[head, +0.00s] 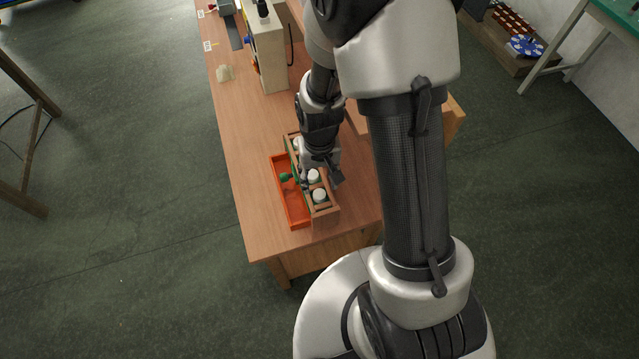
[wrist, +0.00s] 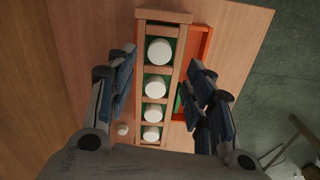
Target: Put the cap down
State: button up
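Several round white caps stand in a row in a narrow wooden rack (wrist: 161,30), with green showing around them. In the wrist view, the largest-looking cap (wrist: 159,51) is at the far end and another cap (wrist: 156,85) is behind it. In the head view, two caps (head: 314,175) (head: 320,195) show beside my gripper (head: 322,177). My gripper is open above the rack, with one finger to each side of the row in the wrist view (wrist: 161,88). I see nothing held between the fingers. Part of the rack is hidden under my arm in the head view.
An orange tray (head: 294,213) lies along the rack's left side in the head view, with a green object (head: 286,177) in it. A beige machine (head: 267,55) stands farther back.

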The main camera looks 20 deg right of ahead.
notch_tip(320, 180, up, 6)
jog(key=shift+f+p, duration=0.1)
jog(key=shift+p, duration=0.55)
